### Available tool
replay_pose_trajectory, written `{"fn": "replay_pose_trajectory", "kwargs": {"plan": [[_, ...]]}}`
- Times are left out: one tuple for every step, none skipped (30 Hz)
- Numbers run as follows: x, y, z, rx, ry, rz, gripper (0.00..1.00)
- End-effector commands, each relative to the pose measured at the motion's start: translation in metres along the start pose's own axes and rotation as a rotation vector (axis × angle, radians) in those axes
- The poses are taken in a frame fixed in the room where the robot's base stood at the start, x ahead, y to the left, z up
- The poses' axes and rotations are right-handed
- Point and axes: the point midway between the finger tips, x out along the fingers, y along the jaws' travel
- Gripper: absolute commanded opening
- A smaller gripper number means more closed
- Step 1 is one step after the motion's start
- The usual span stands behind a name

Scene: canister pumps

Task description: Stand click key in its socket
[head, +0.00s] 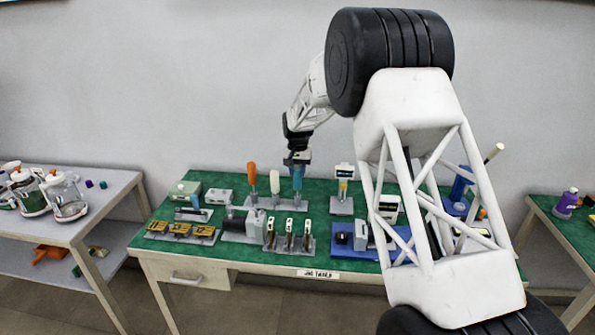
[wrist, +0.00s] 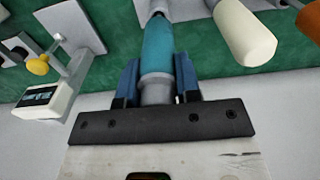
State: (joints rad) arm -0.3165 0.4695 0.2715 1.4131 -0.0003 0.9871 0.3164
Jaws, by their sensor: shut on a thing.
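My gripper (head: 297,163) is shut on a teal-handled tool, apparently the click key (head: 298,181), above the green workbench. In the wrist view my blue fingers (wrist: 157,84) stand on either side of the grey collar of the teal handle (wrist: 158,50). The tool looks upright in the head view. Its thin lower end runs to the top edge of the wrist view. I cannot tell whether that end is in a socket or above it. The cream handle (head: 274,181) and the orange handle (head: 252,176) stand upright to its left.
Clamp-like pieces on a plate (head: 290,240) stand in front of the tool. A white-headed device (head: 344,172) on a grey plate stands to its right; it also shows in the wrist view (wrist: 45,100). A blue tray (head: 345,251) lies at front right. Yellow parts (head: 180,230) sit at left.

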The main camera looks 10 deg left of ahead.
Motion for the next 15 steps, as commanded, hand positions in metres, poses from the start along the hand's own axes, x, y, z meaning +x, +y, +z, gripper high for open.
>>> {"fn": "replay_pose_trajectory", "kwargs": {"plan": [[0.0001,0.0000,-0.0001,0.000,0.000,0.000,0.07],[0.0003,-0.0001,-0.0001,0.000,0.000,0.000,0.07],[0.0006,-0.0001,-0.0001,0.000,0.000,0.000,0.07],[0.0008,-0.0001,-0.0001,0.000,0.000,0.000,0.07],[0.0011,-0.0001,-0.0001,0.000,0.000,0.000,0.07],[0.0013,-0.0001,-0.0001,0.000,0.000,0.000,0.07],[0.0015,-0.0001,-0.0001,0.000,0.000,0.000,0.07],[0.0018,0.0000,-0.0001,0.000,0.000,0.000,0.07],[0.0021,0.0000,-0.0001,0.000,0.000,0.000,0.07],[0.0022,0.0000,-0.0001,0.000,0.000,0.000,0.07],[0.0024,0.0000,-0.0001,0.000,0.000,0.000,0.07],[0.0027,0.0000,-0.0001,0.000,0.000,0.000,0.07],[0.0030,0.0000,-0.0001,0.000,0.000,0.000,0.07],[0.0032,0.0000,-0.0001,0.000,0.000,0.000,0.07],[0.0034,0.0000,-0.0001,0.000,0.000,0.000,0.07]]}}
